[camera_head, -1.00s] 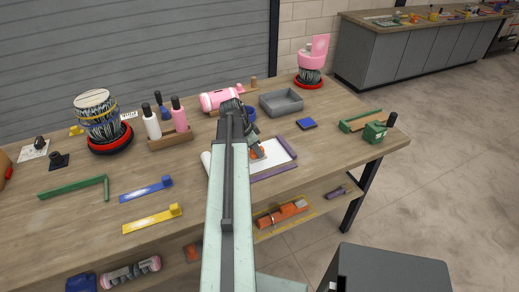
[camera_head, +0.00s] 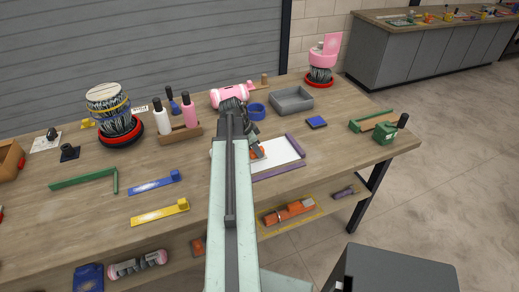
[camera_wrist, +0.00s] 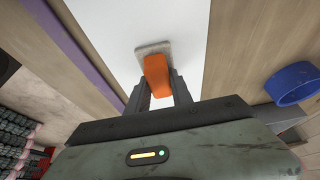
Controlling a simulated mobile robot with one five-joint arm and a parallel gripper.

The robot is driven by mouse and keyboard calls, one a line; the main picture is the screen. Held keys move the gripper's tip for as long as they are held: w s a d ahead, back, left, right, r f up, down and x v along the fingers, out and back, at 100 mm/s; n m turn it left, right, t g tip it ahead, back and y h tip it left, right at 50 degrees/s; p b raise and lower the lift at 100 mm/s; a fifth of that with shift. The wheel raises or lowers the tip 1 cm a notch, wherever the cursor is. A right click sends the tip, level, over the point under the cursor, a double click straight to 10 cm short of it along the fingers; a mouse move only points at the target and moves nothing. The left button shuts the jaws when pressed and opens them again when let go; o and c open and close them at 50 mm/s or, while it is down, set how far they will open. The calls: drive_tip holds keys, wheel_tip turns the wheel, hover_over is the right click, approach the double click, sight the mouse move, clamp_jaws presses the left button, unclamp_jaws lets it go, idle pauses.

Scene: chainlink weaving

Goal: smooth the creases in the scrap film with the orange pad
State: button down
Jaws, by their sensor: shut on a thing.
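The scrap film is a white sheet (camera_head: 284,151) on the bench with a purple strip along its near side. It also shows in the wrist view (camera_wrist: 120,22). The orange pad (camera_wrist: 156,72) has an orange grip and a pale, flat base. In the head view only a bit of its orange (camera_head: 259,152) shows beside my arm. My gripper (camera_wrist: 160,92) is shut on the orange grip, with the pale base over the white sheet. I cannot tell whether the base touches the film. I cannot make out creases. My arm hides part of the film.
A blue ring (camera_head: 257,111), a grey tray (camera_head: 291,100) and a pink cylinder (camera_head: 230,95) stand behind the film. A bottle rack (camera_head: 180,135) is to the left. A blue block (camera_head: 316,122) lies to the right. Bare bench lies right of the film.

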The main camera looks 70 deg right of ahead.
drive_tip(key=shift+w+a, duration=0.35)
drive_tip(key=shift+w+a, duration=1)
drive_tip(key=shift+w, duration=0.25)
drive_tip(key=shift+d, duration=0.1)
drive_tip(key=shift+w+d+r, duration=0.1)
drive_tip(key=shift+w+d, duration=0.35)
drive_tip(key=shift+d, duration=0.1)
